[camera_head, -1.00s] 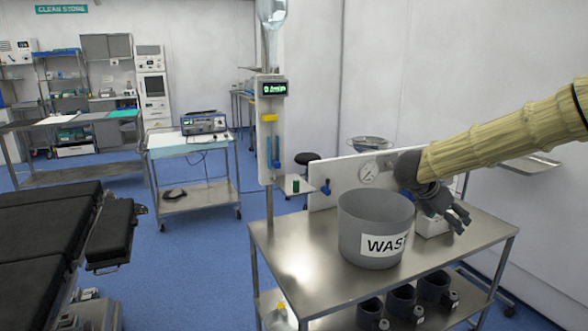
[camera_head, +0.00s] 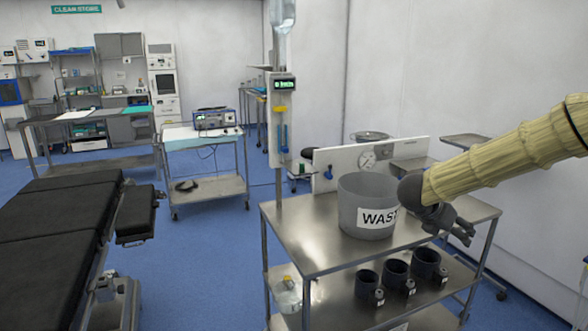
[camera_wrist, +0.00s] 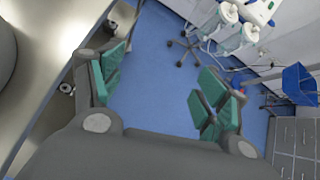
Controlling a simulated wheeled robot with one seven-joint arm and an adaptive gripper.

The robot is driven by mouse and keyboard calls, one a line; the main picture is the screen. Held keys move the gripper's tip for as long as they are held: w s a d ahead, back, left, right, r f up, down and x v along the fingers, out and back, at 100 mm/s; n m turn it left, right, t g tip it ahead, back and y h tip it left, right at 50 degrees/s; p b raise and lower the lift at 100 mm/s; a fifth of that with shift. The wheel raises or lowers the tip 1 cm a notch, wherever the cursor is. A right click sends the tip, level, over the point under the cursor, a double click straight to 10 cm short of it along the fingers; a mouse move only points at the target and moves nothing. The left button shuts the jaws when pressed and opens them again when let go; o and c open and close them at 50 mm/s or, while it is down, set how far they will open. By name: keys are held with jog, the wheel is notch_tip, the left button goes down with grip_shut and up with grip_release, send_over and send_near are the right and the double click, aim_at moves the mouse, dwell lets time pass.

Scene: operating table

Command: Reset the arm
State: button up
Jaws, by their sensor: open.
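My gripper (camera_head: 466,232) is at the right of the head view, at the end of my yellow-sleeved arm. It is beside the right end of the steel table, to the right of the grey bin. In the wrist view my gripper (camera_wrist: 160,95) has its green-padded fingers wide apart, with only blue floor showing between them. It holds nothing. The grey waste bin (camera_head: 362,191), with a "WAS…" label partly hidden by my arm, stands upright on the steel table (camera_head: 305,238).
Several dark cups (camera_head: 396,272) stand on the table's lower shelf. A white panel with a gauge (camera_head: 367,160) rises behind the bin. A black operating table (camera_head: 55,235) is at the left. A cart with a device (camera_head: 213,119) stands farther back. Blue floor (camera_head: 205,270) lies clear between them.

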jog(key=s+a+f+n+t+y+p, duration=0.1)
jog(key=s+a+f+n, duration=0.3)
jog(key=f+n, duration=0.5)
jog(key=s+a+f+n+t+y+p, duration=0.1)
jog(key=s+a+f+n+p, duration=0.15)
jog(key=s+f+n, duration=0.45)
jog(key=s+a+f+n+t+y+p, duration=0.15)
jog(key=a+f+n, duration=0.35)
jog(key=f+n, duration=0.6)
jog(key=s+a+f+n+g+y, duration=0.1)
jog(key=s+f+n, duration=0.3)
jog(key=s, duration=0.7)
jog(key=s+a+f+n+g+y+p, duration=0.1)
jog(key=s+a+f+n+g, duration=0.3)
jog(key=s+n, duration=0.4)
jog(key=s+a+f+n+g+y+p, duration=0.1)
jog(key=s+n, duration=0.5)
jog(key=s, duration=1)
notch_tip(320, 180, down, 4)
jog(key=shift+a+r+n+g+y, duration=0.15)
jog(key=shift+a+n+g+y, duration=0.15)
jog(key=shift+a+g+y, duration=0.6)
jog(key=shift+a+t+y, duration=0.15)
jog(key=shift+t+y, duration=0.1)
